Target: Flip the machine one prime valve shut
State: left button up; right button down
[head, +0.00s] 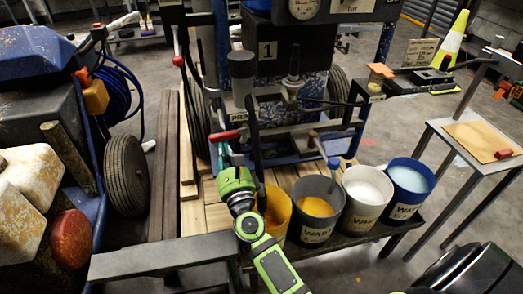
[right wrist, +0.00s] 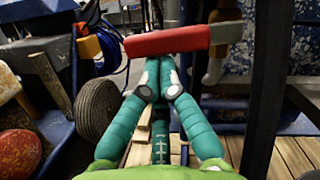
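Machine one (head: 268,75) carries a "1" plate and a gauge. Its prime valve has a red lever handle (head: 225,135) beside a partly hidden label starting "PRI" (head: 239,117). In the right wrist view the handle (right wrist: 183,38) lies roughly level across the picture, its free end to the left. My right gripper (head: 228,155) is just below the handle in the head view. Its teal fingers (right wrist: 163,70) are together, with nothing visible between them. Their tips pass behind the handle; I cannot tell whether they touch it. My left gripper is not in view.
Yellow (head: 277,212), grey (head: 317,207), white (head: 366,196) and blue (head: 408,187) buckets stand right of my gripper. A dark upright bar (head: 256,140) is close on its right. A blue cart with a wheel (head: 125,175) stands left. A side table (head: 480,140) is far right.

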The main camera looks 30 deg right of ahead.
dwell(0.5)
jog(key=v, duration=1.2)
jog(key=shift+f, duration=0.1)
